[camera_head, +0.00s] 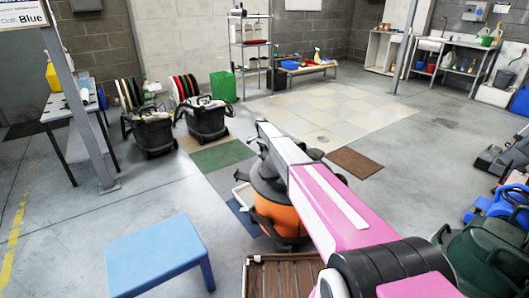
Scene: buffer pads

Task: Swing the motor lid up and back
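An orange tub-shaped machine (276,213) with a dark base stands on the floor near the middle of the view. My pink and white arm reaches out from the lower right and covers much of its top. Dark parts show on both sides of the arm there; I cannot tell which belong to the motor lid and which to my gripper. The lid's position, up or down, cannot be made out. My gripper's fingers are hidden or too small to tell, and so is any contact with the lid.
A blue low table (155,252) stands at front left, and a brown slatted crate or pallet (282,275) at the front. Two black machines (205,119) stand behind to the left. Dark green and blue machines (490,250) crowd the right edge. The tiled floor behind is clear.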

